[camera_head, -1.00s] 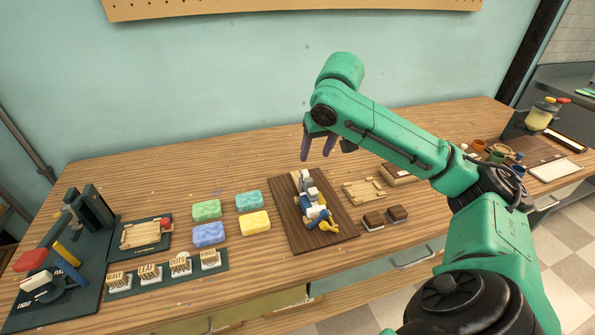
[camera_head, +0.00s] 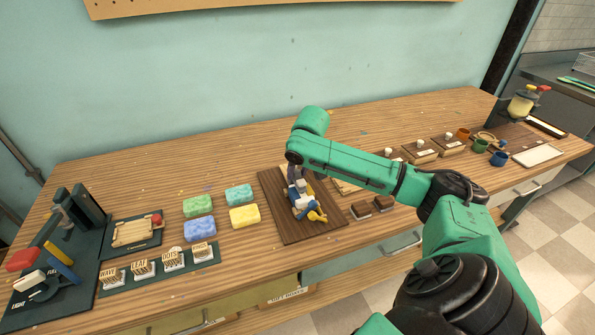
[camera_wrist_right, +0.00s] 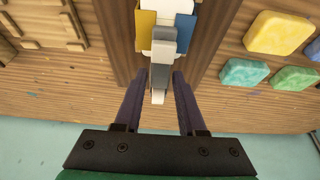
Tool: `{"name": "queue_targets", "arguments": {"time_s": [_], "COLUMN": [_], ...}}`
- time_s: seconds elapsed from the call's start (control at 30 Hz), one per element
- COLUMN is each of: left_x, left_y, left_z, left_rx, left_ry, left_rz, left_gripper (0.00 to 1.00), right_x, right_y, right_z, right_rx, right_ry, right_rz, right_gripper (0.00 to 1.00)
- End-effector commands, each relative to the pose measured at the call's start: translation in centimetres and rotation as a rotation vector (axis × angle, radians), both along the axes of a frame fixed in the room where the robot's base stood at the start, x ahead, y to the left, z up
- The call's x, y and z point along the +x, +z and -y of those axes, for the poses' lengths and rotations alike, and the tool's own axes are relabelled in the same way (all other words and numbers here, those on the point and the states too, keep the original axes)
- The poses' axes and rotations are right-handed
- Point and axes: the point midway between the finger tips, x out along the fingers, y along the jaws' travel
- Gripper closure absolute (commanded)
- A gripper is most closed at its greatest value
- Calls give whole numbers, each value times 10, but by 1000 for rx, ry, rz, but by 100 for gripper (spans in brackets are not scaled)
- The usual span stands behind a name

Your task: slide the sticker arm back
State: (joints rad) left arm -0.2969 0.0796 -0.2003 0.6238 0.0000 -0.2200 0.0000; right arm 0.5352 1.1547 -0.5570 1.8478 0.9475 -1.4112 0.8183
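The sticker device (camera_head: 304,200), with white, grey, blue and yellow parts, sits on a dark wooden board (camera_head: 275,202) mid-bench. In the wrist view its narrow grey arm (camera_wrist_right: 161,77) with a white end points toward my right gripper. My right gripper (camera_wrist_right: 156,78) is open, with its dark fingers apart on either side of that arm and visible gaps between. In the head view the right gripper (camera_head: 293,174) is over the back of the device, partly hidden by my arm. Whether the fingers touch the board cannot be told. My left gripper is not in view.
Green, blue and yellow soap bars (camera_head: 244,216) lie left of the board. Labelled stamps (camera_head: 174,260) and a dark press (camera_head: 75,215) stand further left. Brown blocks (camera_head: 383,202) lie to the right. The bench behind the board is mostly clear.

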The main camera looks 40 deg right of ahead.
Motion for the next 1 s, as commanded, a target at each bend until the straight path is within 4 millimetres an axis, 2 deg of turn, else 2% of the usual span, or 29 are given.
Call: {"name": "queue_targets", "arguments": {"time_s": [0.03, 0.07, 0.1, 1.0], "left_x": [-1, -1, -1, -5], "left_y": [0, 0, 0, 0], "left_z": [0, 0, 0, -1], "left_rx": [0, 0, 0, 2], "left_ry": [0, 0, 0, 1], "left_rz": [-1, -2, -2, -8], "left_gripper": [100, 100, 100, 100], "right_x": [0, 0, 0, 0], "right_y": [0, 0, 0, 1], "right_z": [0, 0, 0, 0], "right_rx": [0, 0, 0, 0], "right_ry": [0, 0, 0, -1], "right_rz": [0, 0, 0, 0], "right_gripper": [85, 96, 100, 100]}}
